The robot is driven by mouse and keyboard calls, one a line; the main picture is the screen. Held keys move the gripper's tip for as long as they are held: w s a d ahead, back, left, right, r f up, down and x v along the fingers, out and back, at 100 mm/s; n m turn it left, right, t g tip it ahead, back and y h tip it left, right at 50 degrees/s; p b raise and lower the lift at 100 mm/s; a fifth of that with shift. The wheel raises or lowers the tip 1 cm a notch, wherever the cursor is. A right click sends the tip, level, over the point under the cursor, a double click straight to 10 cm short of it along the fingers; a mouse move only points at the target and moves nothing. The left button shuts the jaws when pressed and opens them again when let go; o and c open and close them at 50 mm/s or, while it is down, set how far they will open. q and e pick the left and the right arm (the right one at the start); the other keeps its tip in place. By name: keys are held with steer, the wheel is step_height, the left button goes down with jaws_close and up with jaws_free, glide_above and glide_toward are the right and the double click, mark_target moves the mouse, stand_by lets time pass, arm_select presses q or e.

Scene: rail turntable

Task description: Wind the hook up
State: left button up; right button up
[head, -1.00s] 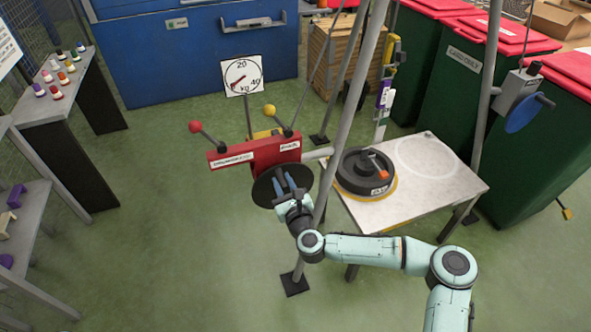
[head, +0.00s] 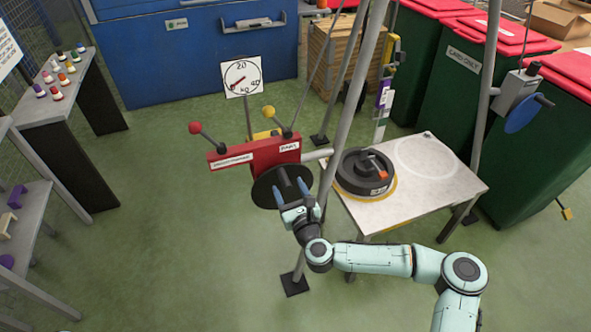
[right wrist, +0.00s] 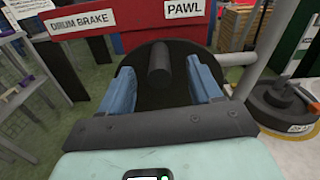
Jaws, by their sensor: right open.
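The red winch box (head: 255,155), labelled DRUM BRAKE and PAWL, has a dark round crank disc (head: 268,190) on its near side. A dark knob (right wrist: 160,65) sticks out from the disc in the right wrist view. My right gripper (head: 291,188) is open in front of the disc. Its two blue fingers stand either side of the knob, with a gap on each side in the right wrist view (right wrist: 162,88). A red-knobbed lever (head: 207,132) and a yellow-knobbed lever (head: 277,120) rise from the box. I cannot make out the hook for certain. My left gripper is not in view.
Grey slanting poles (head: 350,100) rise close to the right of my gripper. A table (head: 440,187) bears a dark round weight (head: 352,182). A dial (head: 242,76) stands behind the winch. A blue wheel (head: 522,114) hangs at right.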

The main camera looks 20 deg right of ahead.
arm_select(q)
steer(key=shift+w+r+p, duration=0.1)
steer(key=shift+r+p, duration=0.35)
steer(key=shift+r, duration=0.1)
arm_select(e)
steer(key=s, duration=0.5)
steer(key=shift+s, duration=0.1)
